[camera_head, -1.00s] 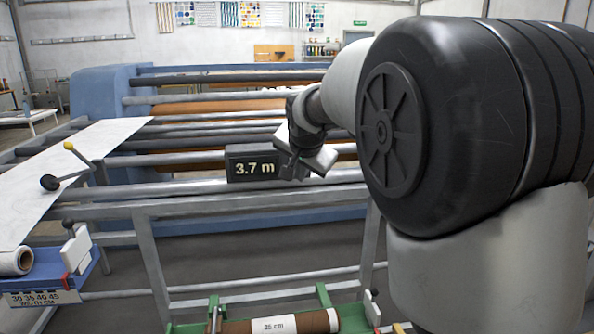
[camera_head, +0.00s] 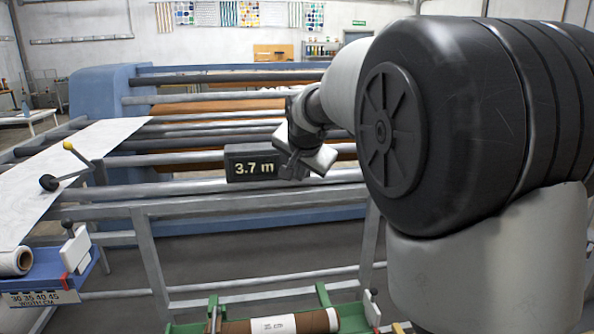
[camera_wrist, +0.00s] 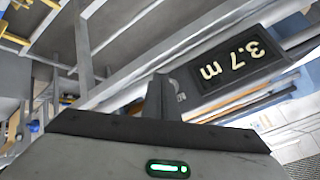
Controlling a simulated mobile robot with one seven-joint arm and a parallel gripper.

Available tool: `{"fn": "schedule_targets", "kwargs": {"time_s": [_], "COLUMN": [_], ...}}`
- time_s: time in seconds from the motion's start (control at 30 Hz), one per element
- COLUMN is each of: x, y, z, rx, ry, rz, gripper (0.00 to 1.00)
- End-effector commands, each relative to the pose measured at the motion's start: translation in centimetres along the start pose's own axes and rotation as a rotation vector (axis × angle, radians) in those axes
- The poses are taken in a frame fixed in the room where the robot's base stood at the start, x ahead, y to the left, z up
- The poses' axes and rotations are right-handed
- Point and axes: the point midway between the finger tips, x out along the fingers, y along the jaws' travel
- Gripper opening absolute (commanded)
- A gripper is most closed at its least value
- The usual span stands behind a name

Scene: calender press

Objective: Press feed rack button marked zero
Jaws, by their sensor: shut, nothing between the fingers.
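The dark counter box (camera_head: 237,153) on the feed rack's rail reads 3.7 m. It shows upside down in the wrist view (camera_wrist: 205,95). My gripper (camera_head: 287,174) is shut and empty at the right end of the box. In the wrist view, its closed fingers (camera_wrist: 159,82) lie beside the end of the box. Small white lettering shows on the box right next to the fingers, partly hidden by them, and is too small to read surely. The button itself is not clearly visible, and I cannot tell whether the fingers touch it.
Metal rails (camera_head: 210,189) run across the rack below and behind the box. A white sheet (camera_head: 60,165) and a lever with a yellow knob (camera_head: 69,146) are at left. A brown roll (camera_head: 240,328) lies in a green cradle at the bottom.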

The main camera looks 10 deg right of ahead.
Motion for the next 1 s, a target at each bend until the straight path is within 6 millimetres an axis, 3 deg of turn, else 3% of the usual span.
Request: {"fn": "schedule_targets", "kwargs": {"time_s": [1.0], "x": [0.59], "y": [-0.43], "z": [-0.44], "rx": [0.000], "ry": [0.000], "rz": [0.000], "gripper": [0.00]}}
